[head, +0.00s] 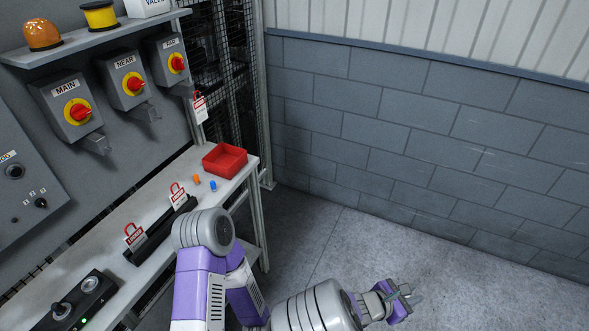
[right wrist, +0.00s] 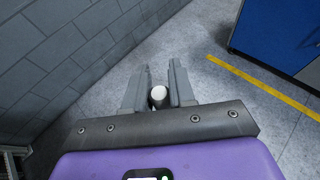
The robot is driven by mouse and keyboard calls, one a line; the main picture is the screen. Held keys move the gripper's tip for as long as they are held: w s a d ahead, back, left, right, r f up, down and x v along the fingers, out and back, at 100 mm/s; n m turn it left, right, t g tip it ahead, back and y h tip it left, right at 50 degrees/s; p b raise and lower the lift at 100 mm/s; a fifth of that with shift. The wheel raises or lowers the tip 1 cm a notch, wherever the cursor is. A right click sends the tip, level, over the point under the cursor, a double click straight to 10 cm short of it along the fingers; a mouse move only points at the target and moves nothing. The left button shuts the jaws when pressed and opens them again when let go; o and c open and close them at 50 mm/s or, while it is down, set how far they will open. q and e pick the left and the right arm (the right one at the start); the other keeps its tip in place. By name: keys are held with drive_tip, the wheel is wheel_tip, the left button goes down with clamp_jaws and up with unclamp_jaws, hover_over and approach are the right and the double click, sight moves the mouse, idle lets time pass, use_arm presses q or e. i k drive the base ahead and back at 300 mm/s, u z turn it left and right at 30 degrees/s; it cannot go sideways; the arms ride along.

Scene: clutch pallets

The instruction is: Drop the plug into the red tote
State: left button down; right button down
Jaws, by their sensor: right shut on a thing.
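The red tote (head: 225,173) is an open, shallow box at the far right end of the grey bench. No object shows inside it. My right gripper (head: 405,297) is low at the right in the head view, over the floor and well away from the bench. The right wrist view shows its fingers (right wrist: 158,92) shut on a small plug with a round white end (right wrist: 158,94). Most of the plug is hidden between the fingers. My left gripper is not in view.
On the bench (head: 150,205), a small orange piece (head: 196,179) and a blue piece (head: 213,185) lie before the tote. Red-looped tags (head: 134,237) stand along a black rack. Red-and-yellow switches (head: 77,111) hang above. The floor (head: 330,240) right of the bench is clear.

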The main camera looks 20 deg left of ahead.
sight(231, 164)
drive_tip(key=k, duration=0.45)
drive_tip(key=u, duration=1)
drive_tip(key=i, duration=0.8)
